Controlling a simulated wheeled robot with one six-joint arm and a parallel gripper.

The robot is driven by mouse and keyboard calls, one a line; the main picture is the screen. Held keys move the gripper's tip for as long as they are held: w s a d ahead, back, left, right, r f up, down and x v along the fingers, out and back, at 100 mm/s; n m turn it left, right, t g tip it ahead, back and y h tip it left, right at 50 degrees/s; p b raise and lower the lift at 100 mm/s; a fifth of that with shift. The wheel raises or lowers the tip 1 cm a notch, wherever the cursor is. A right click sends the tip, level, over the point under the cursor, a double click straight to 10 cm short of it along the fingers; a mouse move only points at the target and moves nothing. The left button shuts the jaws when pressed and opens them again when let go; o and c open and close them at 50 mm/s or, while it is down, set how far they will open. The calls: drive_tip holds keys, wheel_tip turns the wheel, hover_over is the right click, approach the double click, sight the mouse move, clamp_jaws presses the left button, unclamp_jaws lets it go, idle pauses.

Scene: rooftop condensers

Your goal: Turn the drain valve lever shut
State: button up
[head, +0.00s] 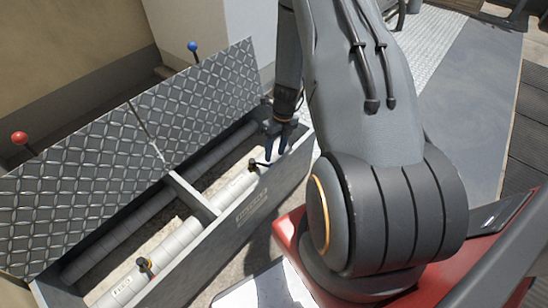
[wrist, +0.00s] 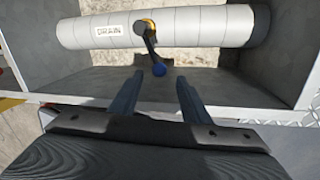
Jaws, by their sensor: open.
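In the head view my gripper (head: 279,128) reaches down into the trench beside the lever (head: 260,163), whose tip is partly hidden there.
The pipes run in a trench with a near wall (head: 245,205) and a crosspiece (head: 192,195). A second valve (head: 146,266) sits on the near-left pipe. Open chequer-plate covers (head: 90,160) stand along the far side, with red (head: 19,138) and blue (head: 192,46) knobs behind.

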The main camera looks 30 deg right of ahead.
drive_tip(key=shift+d+r, duration=0.15)
drive_tip(key=shift+r, duration=0.6)
